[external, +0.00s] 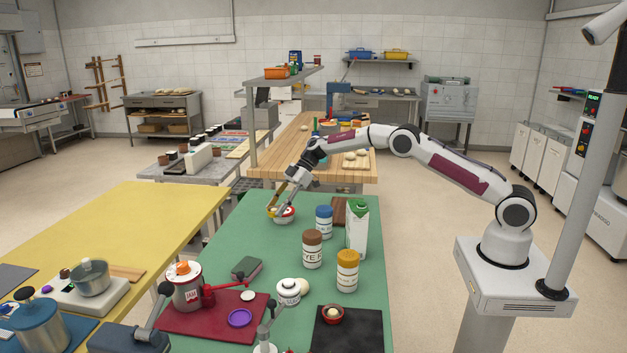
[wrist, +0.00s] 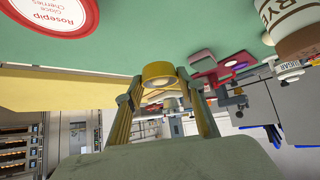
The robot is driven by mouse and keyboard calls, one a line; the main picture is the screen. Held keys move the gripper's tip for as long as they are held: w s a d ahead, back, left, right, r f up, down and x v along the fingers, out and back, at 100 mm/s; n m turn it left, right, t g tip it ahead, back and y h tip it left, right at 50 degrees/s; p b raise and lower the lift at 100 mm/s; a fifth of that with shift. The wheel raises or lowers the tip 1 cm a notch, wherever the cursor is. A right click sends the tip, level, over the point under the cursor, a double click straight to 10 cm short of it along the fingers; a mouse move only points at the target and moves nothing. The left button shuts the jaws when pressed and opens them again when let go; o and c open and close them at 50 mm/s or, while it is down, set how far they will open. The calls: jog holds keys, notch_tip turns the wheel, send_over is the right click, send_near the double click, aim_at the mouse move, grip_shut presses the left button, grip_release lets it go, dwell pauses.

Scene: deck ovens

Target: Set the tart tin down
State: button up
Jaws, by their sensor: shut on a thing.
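The tart tin (wrist: 158,70) is a small yellow-gold round cup with a paler inside, seen between my fingertips in the wrist view. My gripper (wrist: 164,88) is shut on it, one finger on each side. In the external view my gripper (external: 279,207) is low over the far left part of the green tabletop (external: 250,240), beside a white tin with a red label (external: 286,216). The tart tin is small and hard to make out there. I cannot tell whether it touches the green top.
Right of my gripper stand a blue-lidded jar (external: 324,222), a brown-lidded jar (external: 312,250) and a carton (external: 357,228). A yellow table (external: 130,225) adjoins at left.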

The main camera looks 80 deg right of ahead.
jog(key=shift+f, duration=2.85)
jog(key=shift+f, duration=1.85)
jog(key=shift+f, duration=0.15)
jog(key=o, duration=1.2)
jog(key=shift+s+d+r, duration=0.1)
jog(key=shift+r, duration=0.2)
jog(key=shift+v, duration=5.8)
